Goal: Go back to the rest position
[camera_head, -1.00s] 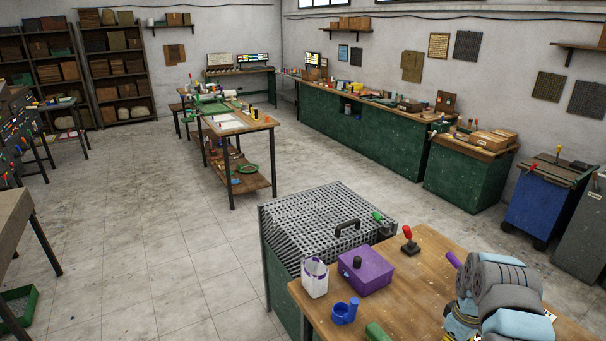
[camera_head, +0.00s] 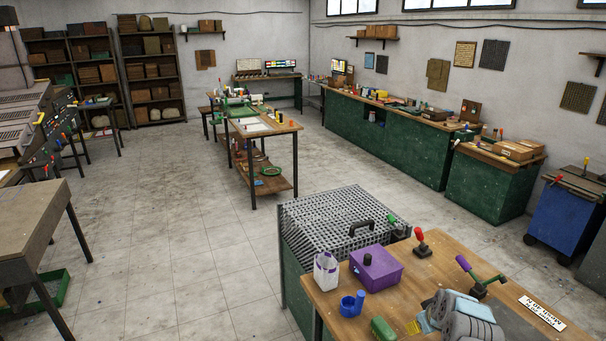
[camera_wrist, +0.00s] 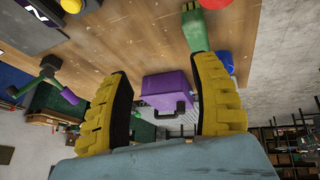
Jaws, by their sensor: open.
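My gripper (camera_wrist: 163,72) shows in the wrist view with two yellow-and-black fingers spread apart. Nothing is between the fingertips; a purple box (camera_wrist: 168,92) shows beyond them. In the head view, part of my grey-and-blue arm is at the bottom edge, over the wooden bench (camera_head: 405,280). A small yellow part of my gripper (camera_head: 413,327) shows beside the green block (camera_head: 382,329); most of the gripper is hidden or out of frame there.
The bench bears the purple box (camera_head: 376,265), a white container (camera_head: 326,270), a blue cup (camera_head: 351,304), a red-knobbed lever (camera_head: 422,243) and a purple-handled lever (camera_head: 478,276). A grey grid-topped stand (camera_head: 330,215) adjoins it. The floor (camera_head: 180,235) on the left is open.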

